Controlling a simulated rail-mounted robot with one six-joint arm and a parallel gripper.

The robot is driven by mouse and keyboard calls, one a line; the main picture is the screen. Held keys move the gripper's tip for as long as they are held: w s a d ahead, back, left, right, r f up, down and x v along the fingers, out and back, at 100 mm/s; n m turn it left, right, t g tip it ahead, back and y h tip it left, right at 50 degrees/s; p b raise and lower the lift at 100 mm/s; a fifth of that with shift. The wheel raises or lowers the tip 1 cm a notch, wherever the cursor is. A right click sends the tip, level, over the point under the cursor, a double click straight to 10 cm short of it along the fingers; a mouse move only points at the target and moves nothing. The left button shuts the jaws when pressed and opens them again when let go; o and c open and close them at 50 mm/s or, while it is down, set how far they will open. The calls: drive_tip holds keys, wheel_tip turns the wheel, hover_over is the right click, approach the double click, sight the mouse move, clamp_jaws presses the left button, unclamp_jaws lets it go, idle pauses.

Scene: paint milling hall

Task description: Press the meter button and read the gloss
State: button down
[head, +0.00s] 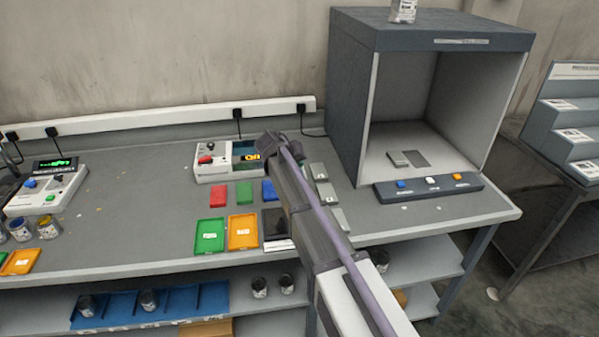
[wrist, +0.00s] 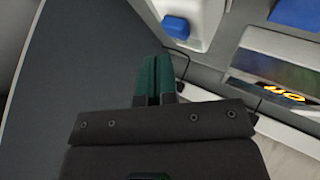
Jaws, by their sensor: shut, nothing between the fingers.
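A white meter (head: 213,161) with a red knob and a dark display stands at the middle back of the bench. Its display (head: 246,152) has orange characters that I cannot read for sure; a display with orange characters also shows in the wrist view (wrist: 285,95). My gripper (head: 272,143) hides the right side of this area. In the wrist view my gripper (wrist: 152,75) is shut and empty. A blue button (wrist: 176,27) on a white housing (wrist: 192,22) lies just beyond the fingertips, apart from them in the picture. The head view does not show this button.
The grey booth (head: 349,100) stands right of my arm, close to it. Red (head: 217,196), green (head: 245,194) and blue (head: 269,190) plates and several grey tiles (head: 319,171) lie around. Another device (head: 47,192) with a green display stands left.

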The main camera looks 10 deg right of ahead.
drive_tip(key=shift+f+b, duration=0.45)
drive_tip(key=shift+f+b, duration=0.45)
idle(0.5)
drive_tip(key=shift+r+p, duration=0.9)
wheel_tip(320, 180, up, 5)
drive_tip(key=p, duration=0.5)
drive_tip(key=shift+r, duration=0.1)
idle(0.5)
